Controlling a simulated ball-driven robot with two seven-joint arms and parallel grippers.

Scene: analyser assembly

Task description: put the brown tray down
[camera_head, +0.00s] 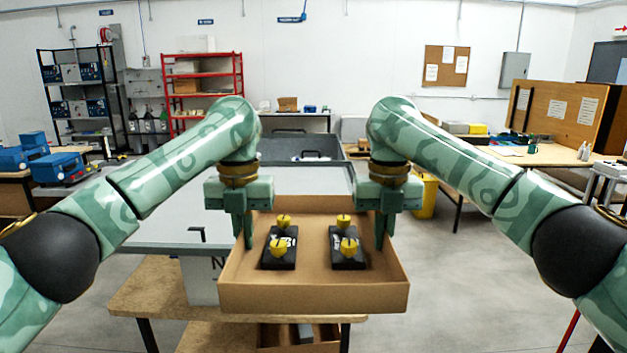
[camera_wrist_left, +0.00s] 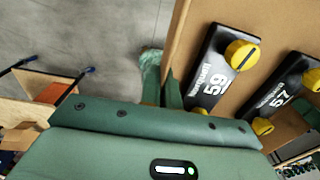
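The brown tray (camera_head: 314,296) is an open, shallow box, seen level in the middle of the head view. It holds two black modules (camera_head: 280,248) (camera_head: 347,247) with yellow knobs. My left gripper (camera_head: 246,232) is at the tray's left wall. In the left wrist view its fingers (camera_wrist_left: 162,85) lie on either side of the tray's wall (camera_wrist_left: 179,35), pinching it. There the modules read 59 (camera_wrist_left: 212,75) and 57 (camera_wrist_left: 277,95). My right gripper (camera_head: 382,230) is on the right wall in the same way. The tray's underside is hidden.
A wooden table (camera_head: 150,300) stands below and to the left of the tray, with a grey-topped unit (camera_head: 180,225) behind. A lower shelf carries another brown box (camera_head: 300,338). A grey bin (camera_head: 300,148) is further back. Open floor (camera_head: 460,290) lies to the right.

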